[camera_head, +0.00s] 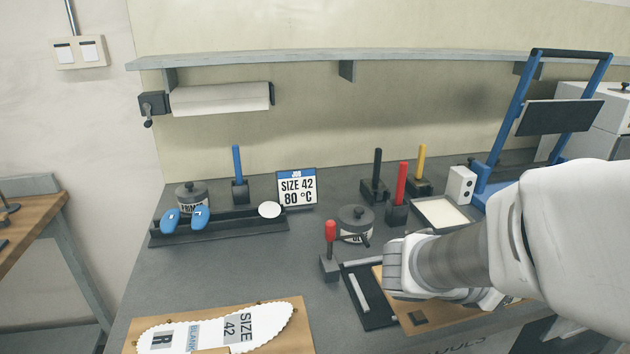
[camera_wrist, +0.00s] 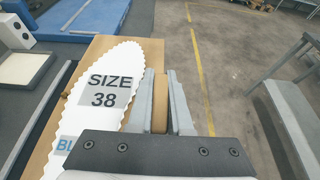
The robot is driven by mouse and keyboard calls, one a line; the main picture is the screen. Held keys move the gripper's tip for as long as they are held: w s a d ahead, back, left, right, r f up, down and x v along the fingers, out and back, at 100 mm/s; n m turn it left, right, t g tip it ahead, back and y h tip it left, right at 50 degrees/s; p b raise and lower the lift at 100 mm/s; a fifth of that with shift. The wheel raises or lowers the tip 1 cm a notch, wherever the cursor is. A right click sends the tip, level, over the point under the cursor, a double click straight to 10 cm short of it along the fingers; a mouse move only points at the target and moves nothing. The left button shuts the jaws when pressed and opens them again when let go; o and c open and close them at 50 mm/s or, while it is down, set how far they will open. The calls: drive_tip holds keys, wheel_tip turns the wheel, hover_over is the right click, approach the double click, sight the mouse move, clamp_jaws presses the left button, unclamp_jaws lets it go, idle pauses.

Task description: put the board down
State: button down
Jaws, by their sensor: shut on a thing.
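My gripper (camera_wrist: 160,88) is shut on the edge of a light wooden board, with tan wood between its two grey fingers. The board (camera_wrist: 97,48) carries a white scalloped insole (camera_wrist: 128,62) marked "SIZE 38" in the wrist view. In the head view part of this board (camera_head: 440,320) shows below my wrist at the front right of the bench; my arm hides most of it and the fingers. I cannot tell whether the board touches the bench. Another board (camera_head: 290,338), with a "SIZE 42" insole (camera_head: 215,330) marked R, lies at the front left.
A black tray (camera_head: 370,303) lies beside the held board, with a red-handled tool (camera_head: 330,250) behind it. A job sign (camera_head: 297,187) reads "SIZE 42 80 °C". A blue press (camera_head: 510,110) stands back right. Grey bench top (camera_head: 250,265) is clear behind the left board.

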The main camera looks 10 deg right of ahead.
drive_tip(key=shift+w+f+p, duration=0.1)
drive_tip(key=shift+w+p, duration=0.45)
drive_tip(key=shift+w+d+f+p, duration=0.1)
drive_tip(key=shift+w+f+p, duration=0.4)
drive_tip(key=shift+w+p, duration=0.15)
drive_tip(key=shift+w+r+p, duration=0.15)
drive_tip(key=shift+w+p, duration=0.1)
drive_tip(key=shift+p, duration=0.5)
drive_tip(key=shift+w+p, duration=0.25)
drive_tip(key=shift+p, duration=0.25)
drive_tip(key=p, duration=0.2)
drive_tip(key=w+f+p, duration=0.1)
drive_tip(key=shift+w+f+p, duration=0.1)
drive_tip(key=shift+f+p, duration=0.15)
drive_tip(key=shift+p, duration=0.15)
drive_tip(key=w+f, duration=0.1)
drive_tip(key=w, duration=0.1)
drive_tip(key=w+f+b, duration=0.1)
drive_tip(key=w+f, duration=0.2)
drive_tip(key=w, duration=0.2)
drive_tip(key=shift+d+f, duration=0.3)
drive_tip(key=shift+f+b, duration=0.8)
drive_tip(key=shift+f, duration=1.3)
drive_tip(key=c, duration=0.8)
unclamp_jaws()
drive_tip(key=shift+c, duration=0.2)
